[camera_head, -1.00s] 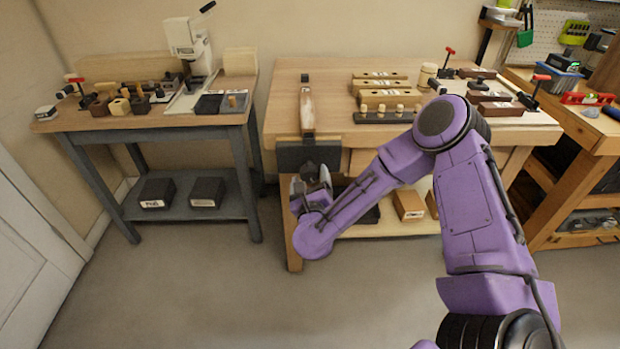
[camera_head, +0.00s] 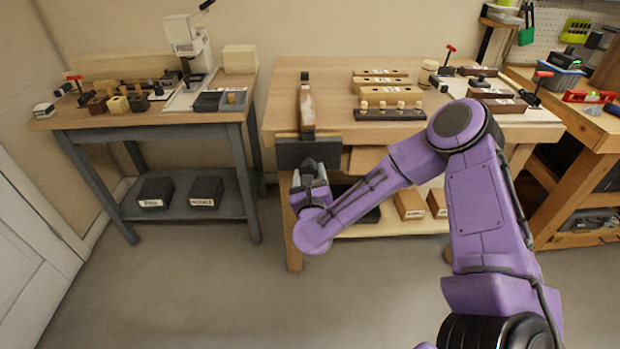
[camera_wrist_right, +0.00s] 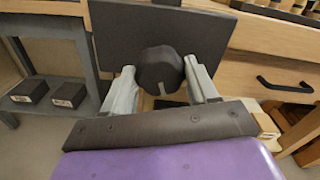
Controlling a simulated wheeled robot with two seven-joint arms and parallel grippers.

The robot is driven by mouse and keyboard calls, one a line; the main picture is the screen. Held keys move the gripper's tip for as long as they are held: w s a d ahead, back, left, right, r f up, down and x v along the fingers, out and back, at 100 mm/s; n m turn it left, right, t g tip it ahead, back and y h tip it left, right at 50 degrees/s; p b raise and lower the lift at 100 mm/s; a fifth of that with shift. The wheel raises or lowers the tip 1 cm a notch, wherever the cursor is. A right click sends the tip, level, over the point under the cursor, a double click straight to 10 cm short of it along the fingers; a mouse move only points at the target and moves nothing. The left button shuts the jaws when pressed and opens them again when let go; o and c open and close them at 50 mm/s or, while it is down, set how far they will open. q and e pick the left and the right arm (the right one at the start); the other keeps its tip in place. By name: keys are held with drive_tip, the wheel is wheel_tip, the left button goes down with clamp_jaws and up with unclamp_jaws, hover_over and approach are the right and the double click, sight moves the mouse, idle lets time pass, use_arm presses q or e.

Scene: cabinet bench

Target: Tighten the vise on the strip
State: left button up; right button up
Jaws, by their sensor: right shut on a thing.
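The vise (camera_head: 295,152) is on the front edge of the wooden bench, its dark front jaw plate facing me; the plate fills the upper middle of the right wrist view (camera_wrist_right: 120,38). A narrow wooden strip (camera_head: 307,108) stands out above the jaw at the bench edge. My right gripper (camera_head: 308,172) is in front of the plate. In the right wrist view its two grey fingers are on either side of the dark round vise knob (camera_wrist_right: 160,68), shut on it. The gap between jaw and strip is too small to tell. My left gripper is not in view.
The wooden bench top (camera_head: 340,75) holds a dark peg rack (camera_head: 390,114) and wooden blocks right of the strip. A grey side table (camera_head: 150,123) with tools stands left, apart from the bench. A drawer with a black handle (camera_wrist_right: 285,86) is right of the vise. The floor in front is clear.

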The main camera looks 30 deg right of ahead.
idle(0.3)
drive_tip(key=shift+f+m+b, duration=0.1)
drive_tip(key=shift+m+b, duration=0.9)
drive_tip(key=shift+m, duration=0.2)
